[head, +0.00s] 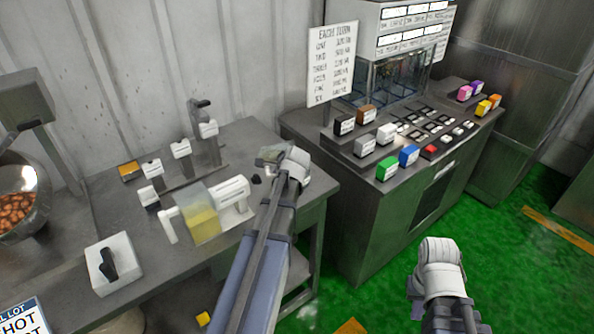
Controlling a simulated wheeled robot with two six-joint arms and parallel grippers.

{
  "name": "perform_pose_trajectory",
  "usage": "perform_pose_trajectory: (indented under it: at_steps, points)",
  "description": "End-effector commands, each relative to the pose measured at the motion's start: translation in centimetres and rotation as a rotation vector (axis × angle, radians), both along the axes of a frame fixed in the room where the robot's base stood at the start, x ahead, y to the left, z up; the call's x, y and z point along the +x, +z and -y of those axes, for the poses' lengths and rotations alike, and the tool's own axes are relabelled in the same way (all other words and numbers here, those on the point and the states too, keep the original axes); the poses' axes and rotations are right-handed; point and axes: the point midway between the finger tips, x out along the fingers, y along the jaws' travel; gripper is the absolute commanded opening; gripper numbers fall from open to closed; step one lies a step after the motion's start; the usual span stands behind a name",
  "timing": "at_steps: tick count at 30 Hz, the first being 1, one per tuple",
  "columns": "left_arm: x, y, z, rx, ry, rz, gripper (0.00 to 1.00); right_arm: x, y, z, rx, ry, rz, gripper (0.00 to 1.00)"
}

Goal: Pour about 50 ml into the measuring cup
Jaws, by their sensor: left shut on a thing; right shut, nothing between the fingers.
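A clear container (203,217) with yellow liquid in its lower part stands upright on the grey bench (135,225), with a white handle-like piece at its left. It may be the measuring cup, but I cannot read any marks on it. My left gripper (272,167) is above the bench's right end, to the right of the container and apart from it. It is shut on a small grey-olive thing (269,154), partly hidden by the gripper, so I cannot tell what it is. My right gripper (440,252) is shut and empty, over the green floor.
A white device (234,191) stands close behind the container. Several small white devices (180,148) are at the bench's back. A white box with a black lever (110,264) is at front left. A console (345,190) with coloured blocks stands right. Green floor (510,250) is open.

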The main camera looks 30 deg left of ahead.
Motion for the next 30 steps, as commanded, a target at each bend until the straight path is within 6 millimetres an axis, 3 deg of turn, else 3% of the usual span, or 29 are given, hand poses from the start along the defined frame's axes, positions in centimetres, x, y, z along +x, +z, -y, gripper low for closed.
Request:
perform_pose_trajectory:
  at_steps: [30]
  points:
    - [-0.01, -0.24, -0.1, 0.041, 0.002, -0.004, 0.0, 0.0, -0.71, 0.0, 0.0, 0.0, 0.0, 0.0]
